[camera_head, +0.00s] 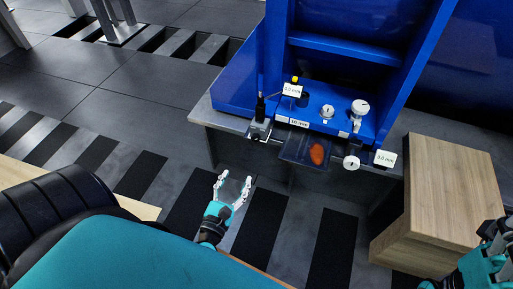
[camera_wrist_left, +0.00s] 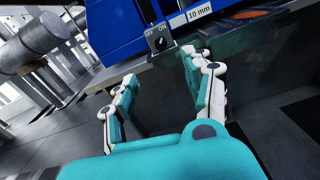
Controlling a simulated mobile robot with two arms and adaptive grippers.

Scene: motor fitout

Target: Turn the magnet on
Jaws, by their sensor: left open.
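The magnet's switch (camera_wrist_left: 161,43) is a dark knob on a small metal block, with OFF and ON printed above it. It shows at the top centre of the left wrist view; I cannot tell which label it points to. In the head view the metal block (camera_head: 260,130) sits at the bench's front edge. My left gripper (camera_head: 232,188) is open and empty, in front of and below the block. In the left wrist view its fingers (camera_wrist_left: 161,68) are spread below the switch, apart from it. My right gripper (camera_head: 492,252) is partly cut off at the lower right.
The blue fixture (camera_head: 345,55) stands on the bench, with a 10 mm label (camera_head: 299,123), gauges (camera_head: 360,107) and 8.0 mm tags. A dark plate with an orange oval (camera_head: 317,153) is right of the block. A wooden cabinet (camera_head: 450,165) stands right. The floor before the bench is clear.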

